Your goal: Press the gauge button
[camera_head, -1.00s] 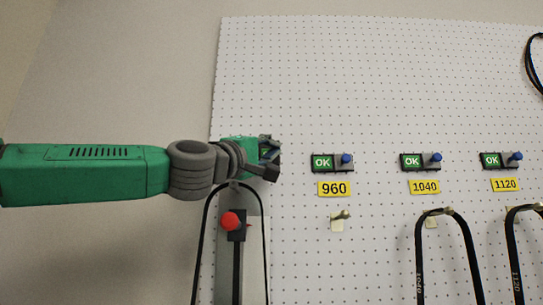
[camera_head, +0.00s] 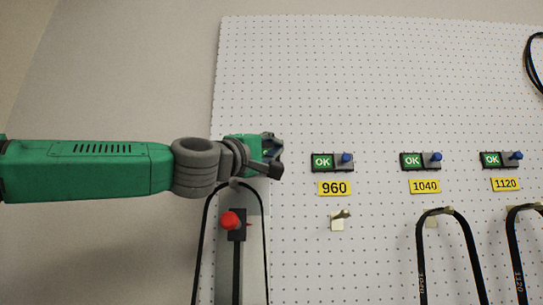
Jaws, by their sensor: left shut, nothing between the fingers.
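My left gripper (camera_head: 274,157) is shut and empty in front of the pegboard, above a grey upright plate (camera_head: 256,240). A black belt loops over the top of this plate, just below my gripper. A red knob (camera_head: 229,220) sits on a black block (camera_head: 237,232) on the plate, below my gripper and apart from it. Blue buttons stand beside green OK displays: one above the 960 label (camera_head: 346,158), one above 1040 (camera_head: 436,157) and one above 1120 (camera_head: 516,156). My gripper is left of the 960 button and apart from it. What lies behind my gripper is hidden.
An empty hook (camera_head: 341,217) is under the 960 label. Black belts hang from hooks under 1040 (camera_head: 470,250) and 1120 (camera_head: 515,250). A dark coil (camera_head: 532,65) hangs at the upper right.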

